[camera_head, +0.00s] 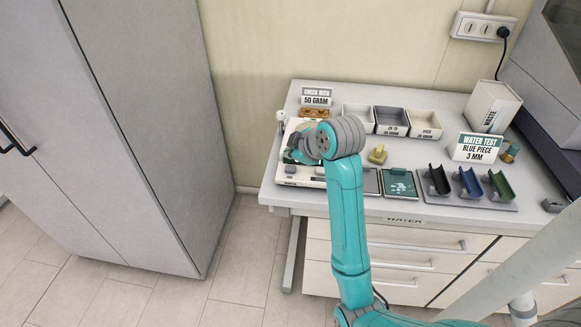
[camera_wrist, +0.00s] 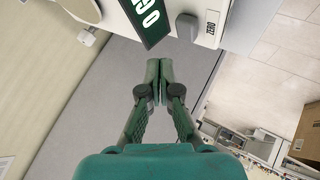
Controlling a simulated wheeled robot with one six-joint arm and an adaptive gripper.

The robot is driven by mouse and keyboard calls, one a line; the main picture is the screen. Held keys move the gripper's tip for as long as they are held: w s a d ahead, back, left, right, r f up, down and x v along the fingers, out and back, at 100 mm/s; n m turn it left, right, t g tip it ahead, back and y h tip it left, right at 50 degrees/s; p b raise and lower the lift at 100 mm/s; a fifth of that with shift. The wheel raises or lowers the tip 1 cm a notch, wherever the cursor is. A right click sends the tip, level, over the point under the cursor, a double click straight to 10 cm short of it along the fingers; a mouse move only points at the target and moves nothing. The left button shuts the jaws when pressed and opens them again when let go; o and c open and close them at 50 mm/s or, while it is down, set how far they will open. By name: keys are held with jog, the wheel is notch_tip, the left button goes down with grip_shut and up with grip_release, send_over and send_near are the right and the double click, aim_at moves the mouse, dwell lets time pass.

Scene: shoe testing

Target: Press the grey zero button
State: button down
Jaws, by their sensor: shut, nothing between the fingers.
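The grey zero button (camera_wrist: 187,27) is a small rounded block on the front of the white scale (camera_wrist: 235,35). It shows near the top of the wrist view, beside a white label (camera_wrist: 210,30) reading ZERO. A dark green display (camera_wrist: 148,18) with white digits is left of it. My gripper (camera_wrist: 158,72) is shut and empty, its tips below and left of the button in the picture and apart from it. In the head view the scale (camera_head: 305,183) sits at the bench's left end, partly hidden by my arm.
The bench (camera_head: 450,108) also holds open trays (camera_head: 391,121), a brass-coloured piece (camera_head: 378,154), dark flat plates, a rack of coloured holders (camera_head: 468,184) and signs. A grey cabinet (camera_head: 150,120) stands to the left. The floor between cabinet and bench is clear.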

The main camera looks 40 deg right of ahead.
aim_at(292, 169)
jog(key=shift+r, duration=1.55)
